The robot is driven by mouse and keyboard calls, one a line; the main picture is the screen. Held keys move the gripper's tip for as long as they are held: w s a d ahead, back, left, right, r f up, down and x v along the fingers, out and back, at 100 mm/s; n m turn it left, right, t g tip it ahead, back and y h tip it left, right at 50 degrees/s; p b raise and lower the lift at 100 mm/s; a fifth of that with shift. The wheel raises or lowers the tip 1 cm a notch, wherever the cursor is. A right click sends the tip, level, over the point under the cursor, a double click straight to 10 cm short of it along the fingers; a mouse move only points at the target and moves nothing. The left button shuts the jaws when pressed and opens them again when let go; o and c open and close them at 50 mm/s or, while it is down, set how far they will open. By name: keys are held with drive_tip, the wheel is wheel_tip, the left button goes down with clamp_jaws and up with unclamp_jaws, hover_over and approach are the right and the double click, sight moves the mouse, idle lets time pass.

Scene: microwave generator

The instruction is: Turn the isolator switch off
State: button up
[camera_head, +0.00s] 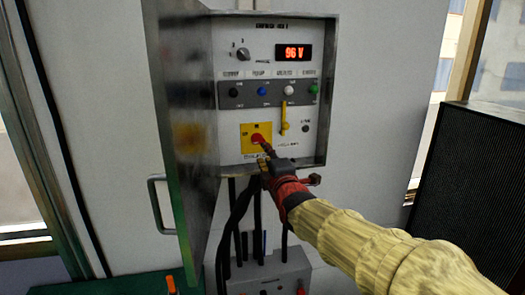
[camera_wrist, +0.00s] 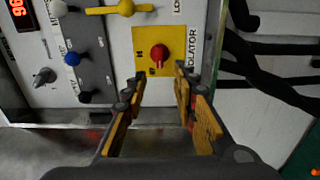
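The isolator switch is a red rotary knob (camera_head: 258,138) on a yellow plate (camera_head: 247,130), low on the control panel inside an open metal cabinet. My gripper (camera_head: 266,155) is right in front of the knob in the head view. In the wrist view my gripper (camera_wrist: 160,82) is open, one finger on each side below the knob, with nothing between them. I cannot tell whether a fingertip touches the knob.
A yellow lever (camera_head: 284,115) hangs right of the knob, below a grey strip (camera_head: 245,95) with coloured knobs. The open cabinet door (camera_head: 186,140) stands left. Black cables (camera_head: 240,215) hang below, above a grey box (camera_head: 270,275).

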drive_tip(key=shift+v, duration=1)
drive_tip(key=s+f+m+g+h, duration=0.1)
drive_tip(key=s+f+m+g, duration=0.2)
drive_tip(key=f, duration=0.4)
drive_tip(key=s+f+m+g, duration=0.1)
drive_tip(key=f+m+g, duration=0.1)
drive_tip(key=f+m, duration=0.3)
drive_tip(key=s+d+f+m+g+h, duration=0.1)
drive_tip(key=s+d+f+m+g, duration=0.2)
drive_tip(key=s+d+f, duration=0.35)
drive_tip(key=s+d+f+m+g+h, duration=0.1)
drive_tip(key=s+d+m, duration=0.2)
drive_tip(key=s, duration=0.6)
drive_tip(key=s+d+f+m+g+h, duration=0.1)
drive_tip(key=s+d+m, duration=0.3)
drive_tip(key=s, duration=0.6)
drive_tip(key=s+d+f+m+g+h, duration=0.1)
drive_tip(key=s+d+m, duration=0.2)
drive_tip(key=s+d, duration=0.3)
drive_tip(key=shift+s+d+g, duration=0.4)
drive_tip(key=shift+s, duration=1.65)
